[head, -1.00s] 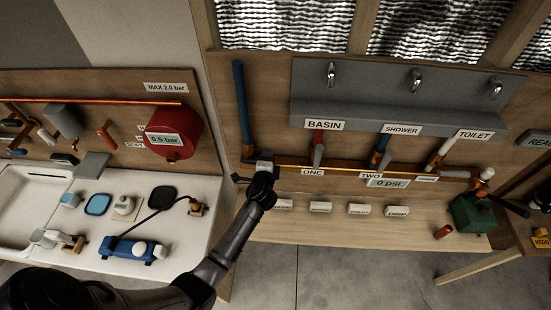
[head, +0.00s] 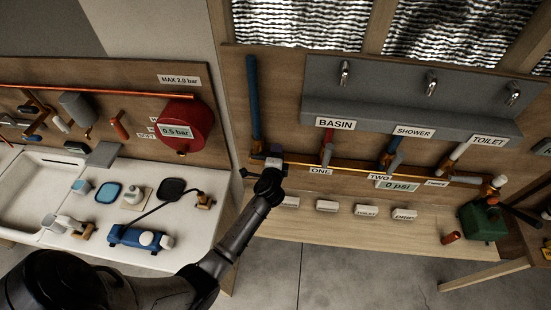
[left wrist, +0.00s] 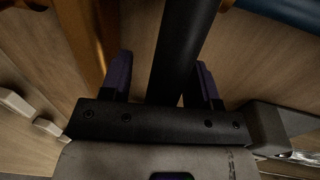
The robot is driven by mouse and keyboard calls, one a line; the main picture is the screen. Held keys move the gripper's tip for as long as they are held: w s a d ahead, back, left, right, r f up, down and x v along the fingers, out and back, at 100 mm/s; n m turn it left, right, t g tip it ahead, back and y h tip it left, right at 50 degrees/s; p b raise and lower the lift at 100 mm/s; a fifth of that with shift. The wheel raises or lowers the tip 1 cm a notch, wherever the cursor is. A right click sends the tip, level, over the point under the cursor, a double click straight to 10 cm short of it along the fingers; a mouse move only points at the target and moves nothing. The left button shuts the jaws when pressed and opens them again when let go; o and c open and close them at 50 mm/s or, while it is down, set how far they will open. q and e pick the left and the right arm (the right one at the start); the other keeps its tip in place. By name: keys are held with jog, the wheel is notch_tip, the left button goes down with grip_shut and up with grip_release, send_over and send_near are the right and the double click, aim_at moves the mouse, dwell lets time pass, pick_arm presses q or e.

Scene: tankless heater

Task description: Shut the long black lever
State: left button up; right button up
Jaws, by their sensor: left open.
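In the left wrist view a long black lever (left wrist: 184,45) runs between the two dark fingers of my left gripper (left wrist: 163,66) and passes behind its palm. The fingers are apart, one on each side of it. I cannot tell whether either one touches it. In the head view my left gripper (head: 267,168) is at the left end of the copper pipe (head: 345,170), below the blue pipe (head: 254,100). My arm and hand hide most of the lever there. My right gripper is out of view.
A grey shelf (head: 400,95) with several taps is above the copper pipe. Small labelled blocks (head: 327,206) lie on the wooden bench below. A green box (head: 482,222) with a black handle stands at right. A white counter (head: 75,185) and red tank (head: 181,122) are at left.

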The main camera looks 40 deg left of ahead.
pick_arm(q)
jog(key=b+v, duration=0.1)
jog(key=v, duration=1.2)
jog(key=shift+s+d, duration=0.2)
jog(key=shift+s, duration=0.15)
jog(key=shift+r, duration=0.1)
notch_tip(320, 180, down, 3)
jog(key=s+n+g+h, duration=0.1)
jog(key=s+n+g, duration=0.25)
jog(key=n, duration=0.35)
jog(key=s+d+r+n+g+h+p, duration=0.3)
jog(key=s+d+r+h+p, duration=0.3)
jog(key=s+d+r+h, duration=0.4)
jog(key=s+f+g+p, duration=0.1)
jog(key=s+p, duration=0.1)
jog(key=s, duration=0.3)
jog(key=s+m+g+y+p, duration=0.1)
jog(key=s+p, duration=0.1)
jog(key=s, duration=0.4)
jog(key=shift+d+f, duration=0.25)
jog(key=shift+f, duration=0.15)
